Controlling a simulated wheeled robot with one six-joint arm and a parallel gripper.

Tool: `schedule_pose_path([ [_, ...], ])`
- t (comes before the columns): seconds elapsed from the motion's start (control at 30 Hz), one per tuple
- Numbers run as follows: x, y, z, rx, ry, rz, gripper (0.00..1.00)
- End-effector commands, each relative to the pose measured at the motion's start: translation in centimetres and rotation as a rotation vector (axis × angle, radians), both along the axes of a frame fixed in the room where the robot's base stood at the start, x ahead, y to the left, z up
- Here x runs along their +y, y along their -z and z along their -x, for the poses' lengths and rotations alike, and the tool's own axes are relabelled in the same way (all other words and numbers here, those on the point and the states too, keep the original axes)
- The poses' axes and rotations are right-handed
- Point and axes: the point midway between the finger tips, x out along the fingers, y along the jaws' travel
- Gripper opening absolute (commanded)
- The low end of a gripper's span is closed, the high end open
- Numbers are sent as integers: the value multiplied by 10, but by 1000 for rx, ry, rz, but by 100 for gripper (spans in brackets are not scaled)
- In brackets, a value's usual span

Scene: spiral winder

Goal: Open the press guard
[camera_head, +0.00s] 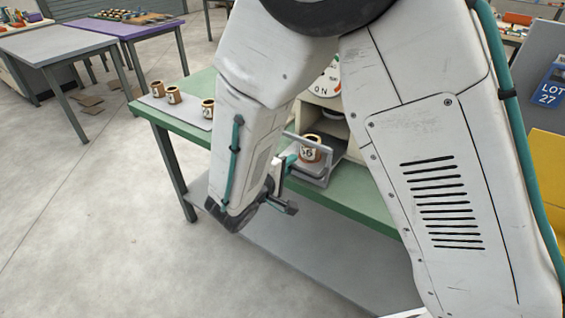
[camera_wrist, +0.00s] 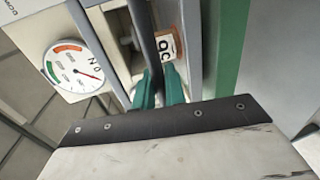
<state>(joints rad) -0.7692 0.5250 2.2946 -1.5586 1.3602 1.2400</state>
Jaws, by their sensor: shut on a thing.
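The press (camera_head: 325,105) stands on the green bench, with a pale body and a round dial marked ON, which also shows in the wrist view (camera_wrist: 75,70). Its guard (camera_head: 315,143) is a thin grey bar frame running in front of a tan spool with a dark number (camera_head: 309,158). In the wrist view the spool (camera_wrist: 170,45) sits just beyond the guard's dark bar (camera_wrist: 146,35). My gripper (camera_head: 288,162) has teal fingers, shut on the guard bar between them (camera_wrist: 160,85). My arm hides part of the press in the head view.
The green bench (camera_head: 370,195) has a grey mat (camera_head: 185,112) at its left end with several spools on it. A purple table (camera_head: 150,31) and a grey table (camera_head: 55,42) stand at the back left. The floor on the left is mostly clear.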

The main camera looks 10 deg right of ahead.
Motion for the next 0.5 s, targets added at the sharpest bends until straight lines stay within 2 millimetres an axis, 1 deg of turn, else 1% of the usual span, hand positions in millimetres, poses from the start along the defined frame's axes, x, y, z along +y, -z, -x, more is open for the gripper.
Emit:
schedule_pose_path([
  [0.23, 0, 0, 0, 1, 2, 0, 0],
  [0.27, 0, 0, 0, 1, 2, 0, 15],
  [0.3, 0, 0, 0, 1, 1, -1, 26],
  [0.33, 0, 0, 0, 1, 1, -1, 30],
  [0.5, 0, 0, 0, 0, 1, 0, 30],
])
